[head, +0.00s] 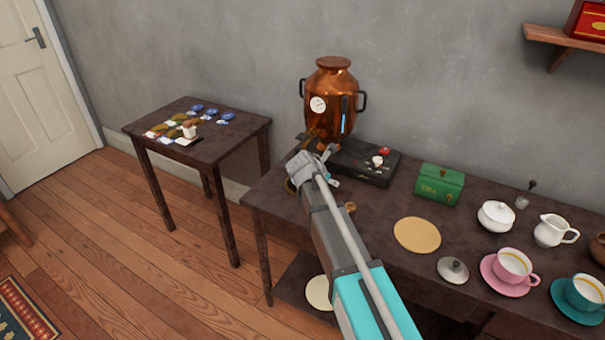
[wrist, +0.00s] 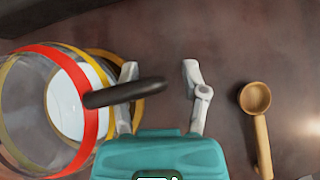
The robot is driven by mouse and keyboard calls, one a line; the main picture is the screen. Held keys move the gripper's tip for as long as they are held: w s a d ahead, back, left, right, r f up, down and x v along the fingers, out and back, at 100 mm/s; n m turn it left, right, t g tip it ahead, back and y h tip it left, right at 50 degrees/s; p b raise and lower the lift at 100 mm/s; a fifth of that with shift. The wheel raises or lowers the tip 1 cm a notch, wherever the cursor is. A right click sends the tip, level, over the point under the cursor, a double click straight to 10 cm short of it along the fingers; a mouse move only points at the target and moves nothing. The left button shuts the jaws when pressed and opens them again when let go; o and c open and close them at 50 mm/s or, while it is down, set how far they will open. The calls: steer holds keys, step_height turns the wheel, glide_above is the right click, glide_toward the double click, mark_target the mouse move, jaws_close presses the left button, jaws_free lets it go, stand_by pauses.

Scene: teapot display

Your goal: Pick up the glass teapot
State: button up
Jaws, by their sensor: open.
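The glass teapot (wrist: 40,105) is at the left of the wrist view, clear-bodied with red and yellow bands. Its dark handle (wrist: 125,92) sticks out to the right, crossing my left finger in the picture and ending in the gap between the fingers. My gripper (wrist: 160,72) is open, with nothing clamped. In the head view my gripper (head: 320,165) is over the left end of the long table. My arm hides most of the teapot there; only a yellowish edge (head: 290,187) shows, likely part of it.
A wooden scoop (wrist: 258,120) lies right of my gripper in the wrist view. A green tin (head: 440,184), a round mat (head: 417,235) and cups stand farther right.

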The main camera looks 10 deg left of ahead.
steer(key=shift+c, duration=0.3)
jaws_close()
steer(key=shift+r+p, duration=0.35)
stand_by(0.4)
steer(key=shift+r+p, duration=1.6)
steer(key=shift+s+a+f, duration=0.2)
steer(key=shift+s+a, duration=0.35)
steer(key=shift+s, duration=0.3)
steer(key=shift+s+a, duration=1.4)
steer(key=shift+s, duration=0.85)
steer(key=shift+s+a, duration=1.35)
steer(key=shift+s, duration=0.85)
steer(key=shift+s+a, duration=1.4)
steer(key=shift+s, duration=0.85)
steer(key=shift+s, duration=0.1)
